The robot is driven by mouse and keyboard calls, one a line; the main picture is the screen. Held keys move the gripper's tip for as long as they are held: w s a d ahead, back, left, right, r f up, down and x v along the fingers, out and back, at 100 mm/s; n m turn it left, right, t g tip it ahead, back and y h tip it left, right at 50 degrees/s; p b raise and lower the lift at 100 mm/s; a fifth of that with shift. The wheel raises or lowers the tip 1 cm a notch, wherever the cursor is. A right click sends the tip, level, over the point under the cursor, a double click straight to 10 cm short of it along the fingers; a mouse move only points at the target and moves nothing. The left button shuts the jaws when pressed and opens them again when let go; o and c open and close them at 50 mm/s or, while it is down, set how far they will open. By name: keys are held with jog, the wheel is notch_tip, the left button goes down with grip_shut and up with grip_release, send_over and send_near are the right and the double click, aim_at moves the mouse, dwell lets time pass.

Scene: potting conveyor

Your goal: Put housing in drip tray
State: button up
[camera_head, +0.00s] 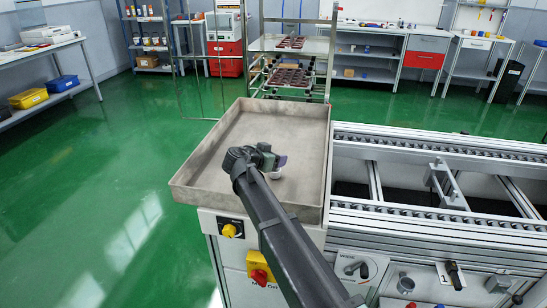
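The drip tray (222,150) is a wide, shallow grey-beige tray with raised walls, at the near end of the conveyor. My gripper (274,166) is over the right part of the tray, at the end of my dark arm. A small whitish piece (275,174) shows at the gripper's underside, perhaps the housing. I cannot tell whether it is held, touches the tray floor, or is part of the gripper. The fingers are too small and partly hidden by my wrist to tell open from shut.
The roller conveyor (440,150) adjoins the tray on the right, with a metal bracket (447,183) on it. Yellow and red knobs are on the panel below. A rack (290,70) with dark red parts stands behind. Most of the tray floor is clear.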

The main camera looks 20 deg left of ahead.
jog(key=shift+r+p, duration=0.4)
jog(key=shift+p, duration=0.05)
jog(key=p+v, duration=0.3)
jog(key=v, duration=0.4)
jog(key=shift+s+r, duration=0.2)
jog(key=shift+r, duration=0.1)
jog(key=shift+a, duration=0.1)
